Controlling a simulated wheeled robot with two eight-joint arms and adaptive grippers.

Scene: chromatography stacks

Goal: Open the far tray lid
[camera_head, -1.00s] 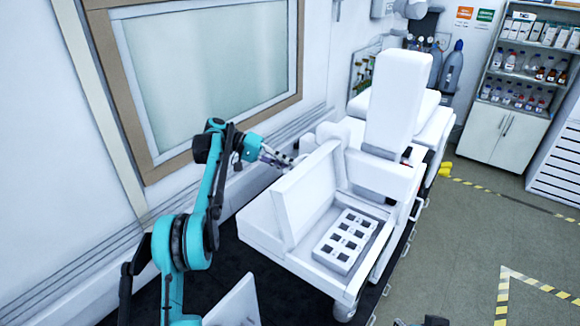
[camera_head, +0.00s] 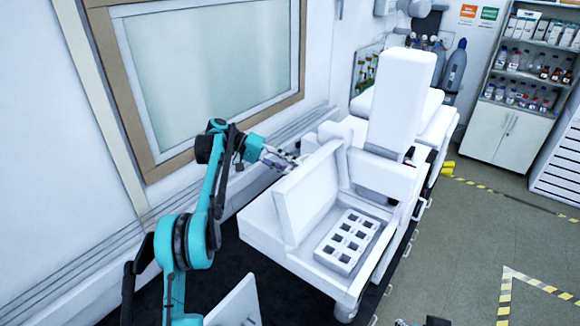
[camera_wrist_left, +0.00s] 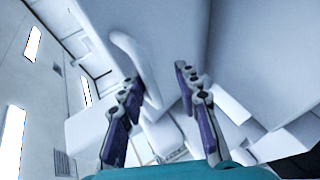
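The white lid (camera_head: 306,192) of the far tray stands steeply raised along the tray's left side. A broad white surface fills the area ahead. I cannot tell whether a finger touches the lid.
A tall white instrument housing (camera_head: 400,100) stands just behind the tray. Another white panel (camera_head: 238,303) stands tilted at the bottom, near my left arm. The wall with a framed window (camera_head: 205,75) is close on the left. Open floor (camera_head: 470,240) lies to the right.

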